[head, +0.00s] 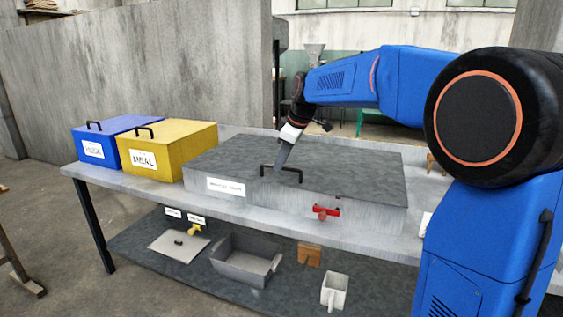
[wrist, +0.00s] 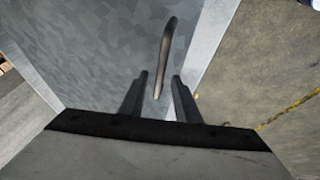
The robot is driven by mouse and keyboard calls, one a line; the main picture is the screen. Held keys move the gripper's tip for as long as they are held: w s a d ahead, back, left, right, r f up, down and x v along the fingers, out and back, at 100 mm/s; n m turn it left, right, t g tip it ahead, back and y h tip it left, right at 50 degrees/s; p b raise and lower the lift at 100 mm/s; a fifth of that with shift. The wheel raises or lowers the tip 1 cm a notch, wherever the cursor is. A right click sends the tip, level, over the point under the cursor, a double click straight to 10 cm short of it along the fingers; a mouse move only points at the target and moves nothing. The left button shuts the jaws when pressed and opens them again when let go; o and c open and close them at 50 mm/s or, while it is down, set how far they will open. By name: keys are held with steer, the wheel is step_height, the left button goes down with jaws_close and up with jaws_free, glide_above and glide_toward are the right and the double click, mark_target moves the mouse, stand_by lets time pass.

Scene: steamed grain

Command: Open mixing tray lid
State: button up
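The mixing tray (head: 365,216) is a long grey metal box on the table, with a flat dark grey lid (head: 345,160) lying closed on it. A black bar handle (head: 288,170) stands near the lid's front edge; it also shows in the wrist view (wrist: 167,55). My gripper (head: 280,164) points down at the handle. In the wrist view my gripper (wrist: 158,88) has its two fingers apart, with the near end of the handle appearing between them. I cannot tell whether either finger touches it. A red latch or valve (head: 325,212) sits on the tray's front.
A blue bin (head: 112,130) and a yellow bin (head: 185,138) labelled MEAL stand left of the tray. The lower shelf holds a grey tub (head: 245,262), a white jug (head: 334,291) and a flat lid (head: 178,247). A concrete wall (head: 140,65) rises behind.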

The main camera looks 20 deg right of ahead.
steer(key=shift+w+f, duration=0.15)
steer(key=shift+f, duration=0.15)
steer(key=shift+c, duration=0.6)
jaws_close()
steer(key=shift+r, duration=0.1)
